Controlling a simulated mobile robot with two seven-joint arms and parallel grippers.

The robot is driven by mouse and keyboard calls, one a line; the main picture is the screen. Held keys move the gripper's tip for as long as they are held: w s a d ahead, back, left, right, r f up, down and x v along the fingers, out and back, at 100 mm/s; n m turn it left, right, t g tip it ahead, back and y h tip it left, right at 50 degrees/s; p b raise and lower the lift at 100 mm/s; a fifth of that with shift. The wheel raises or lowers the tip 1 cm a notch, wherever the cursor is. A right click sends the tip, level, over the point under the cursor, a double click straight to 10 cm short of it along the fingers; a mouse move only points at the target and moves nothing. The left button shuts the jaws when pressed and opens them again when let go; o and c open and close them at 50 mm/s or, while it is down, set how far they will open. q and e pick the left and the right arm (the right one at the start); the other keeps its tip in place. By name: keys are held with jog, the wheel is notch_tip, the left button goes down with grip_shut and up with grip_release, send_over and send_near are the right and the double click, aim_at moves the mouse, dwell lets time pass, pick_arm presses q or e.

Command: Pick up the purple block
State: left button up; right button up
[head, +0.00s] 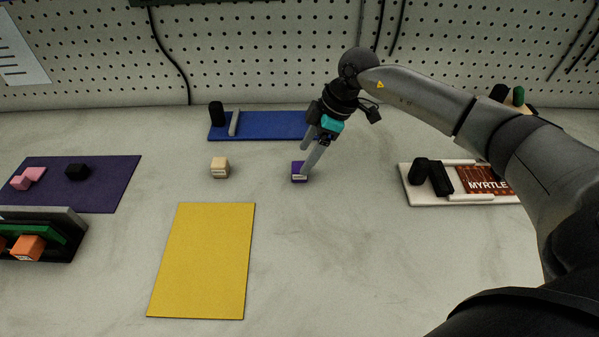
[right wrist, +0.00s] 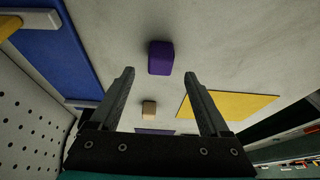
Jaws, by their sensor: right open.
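The purple block (head: 299,172) sits on the pale worktop, right of the tan block, partly hidden by a finger of my right gripper in the head view. My right gripper (head: 304,161) comes in from the right and is open and empty, its fingertips close to the purple block. In the right wrist view the purple block (right wrist: 160,58) lies beyond the fingertips, roughly in line with the gap between them (right wrist: 160,74). It does not appear to be between the fingers. My left gripper is not in view.
A tan block (head: 220,167) stands to the left. A blue mat (head: 270,125) lies behind, a yellow mat (head: 205,260) in front left, and a purple mat (head: 110,185) far left. A white tray (head: 425,196) is on the right. Worktop around the purple block is clear.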

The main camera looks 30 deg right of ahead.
aim_at(300, 165)
jog(key=b+x, duration=0.1)
jog(key=x, duration=0.3)
jog(key=shift+a+f+b, duration=0.1)
jog(key=shift+f+b, duration=0.2)
jog(key=shift+f, duration=0.1)
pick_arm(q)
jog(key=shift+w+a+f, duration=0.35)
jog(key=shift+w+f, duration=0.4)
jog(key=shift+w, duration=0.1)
pick_arm(e)
grip_shut()
